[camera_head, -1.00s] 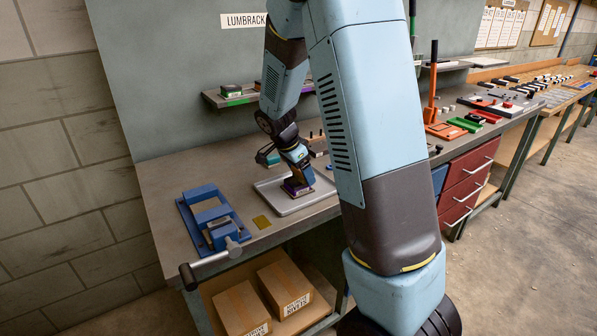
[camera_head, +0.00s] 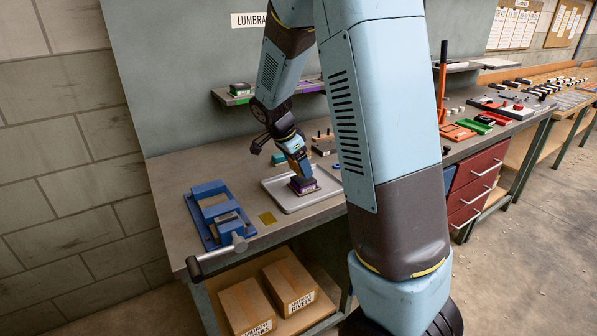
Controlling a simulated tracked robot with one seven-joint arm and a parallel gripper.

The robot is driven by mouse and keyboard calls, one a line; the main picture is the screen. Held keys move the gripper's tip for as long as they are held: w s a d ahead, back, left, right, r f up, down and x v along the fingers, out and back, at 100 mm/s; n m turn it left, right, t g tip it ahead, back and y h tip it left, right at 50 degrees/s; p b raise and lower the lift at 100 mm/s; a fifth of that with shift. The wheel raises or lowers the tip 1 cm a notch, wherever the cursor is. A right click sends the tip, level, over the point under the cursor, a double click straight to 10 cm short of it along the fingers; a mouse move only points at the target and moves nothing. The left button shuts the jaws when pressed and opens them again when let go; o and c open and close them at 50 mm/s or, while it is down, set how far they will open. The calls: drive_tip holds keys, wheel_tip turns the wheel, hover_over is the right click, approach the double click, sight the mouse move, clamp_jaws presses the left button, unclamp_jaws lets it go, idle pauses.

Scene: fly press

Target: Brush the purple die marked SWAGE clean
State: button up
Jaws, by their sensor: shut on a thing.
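The purple die (camera_head: 304,189), with a pale label on its side, sits on the grey tray (camera_head: 284,206) on the bench. Its lettering is too small to read. My gripper (camera_head: 304,177) points down right over the die and is shut. A small dark piece, which looks like a brush, is at its fingertips against or just above the top of the die. The gripper hides most of it, and I cannot tell whether it touches. The die's top face is mostly hidden.
A blue vise (camera_head: 209,201) stands left of the tray, with a small yellow plate (camera_head: 267,218) between them. A teal block (camera_head: 278,158) lies behind the tray. A wall shelf (camera_head: 231,101) is behind. My arm hides the bench to the right of the tray.

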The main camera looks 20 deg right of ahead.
drive_tip(key=shift+w+r, duration=0.1)
drive_tip(key=shift+r, duration=2.45)
